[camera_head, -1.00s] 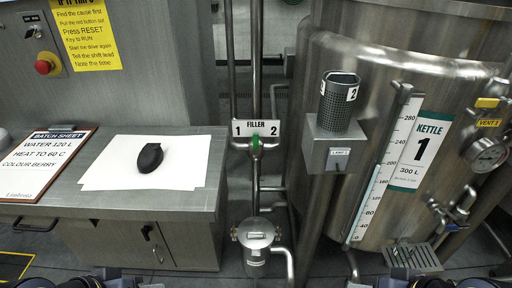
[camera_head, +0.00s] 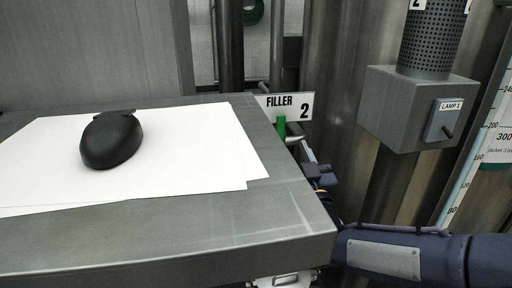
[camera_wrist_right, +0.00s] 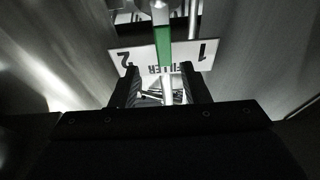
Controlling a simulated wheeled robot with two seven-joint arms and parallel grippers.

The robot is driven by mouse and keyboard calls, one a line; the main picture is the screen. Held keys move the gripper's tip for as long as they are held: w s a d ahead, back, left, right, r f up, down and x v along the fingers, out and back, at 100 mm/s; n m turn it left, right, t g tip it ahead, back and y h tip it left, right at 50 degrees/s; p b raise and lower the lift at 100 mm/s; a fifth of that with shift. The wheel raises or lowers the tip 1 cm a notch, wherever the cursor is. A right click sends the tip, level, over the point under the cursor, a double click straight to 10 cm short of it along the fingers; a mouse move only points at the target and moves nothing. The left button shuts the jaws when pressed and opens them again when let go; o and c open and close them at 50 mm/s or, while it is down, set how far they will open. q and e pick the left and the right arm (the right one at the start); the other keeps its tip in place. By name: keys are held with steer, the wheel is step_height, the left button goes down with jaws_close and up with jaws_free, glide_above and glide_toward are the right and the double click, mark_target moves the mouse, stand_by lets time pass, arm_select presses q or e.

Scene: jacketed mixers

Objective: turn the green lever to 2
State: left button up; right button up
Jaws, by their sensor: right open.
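The green lever (camera_head: 281,126) shows as a short upright piece below the word FILLER on the white sign (camera_head: 298,99). In the head view the 2 shows at the sign's right end, and the desk hides the 1. In the right wrist view the sign (camera_wrist_right: 144,62) is upside down, with the green lever (camera_wrist_right: 163,46) across its middle, between the 2 and the 1. My right gripper (camera_head: 304,153) is just right of and below the lever. In its wrist view the open fingers (camera_wrist_right: 163,88) stand either side of the lever's line; contact is unclear. My left gripper is out of view.
The grey desk (camera_head: 200,231) with white paper (camera_head: 210,150) and a black mouse-like object (camera_head: 111,139) fills the left; its right edge is close to my right arm. A grey lamp box (camera_head: 416,105) sticks out from the kettle at right.

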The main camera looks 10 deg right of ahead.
mark_target(281, 128)
steer(key=shift+t, duration=0.3)
steer(key=x, duration=0.8)
steer(key=shift+w+a, duration=0.25)
steer(key=shift+a, duration=0.05)
jaws_close()
steer(key=shift+f, duration=0.1)
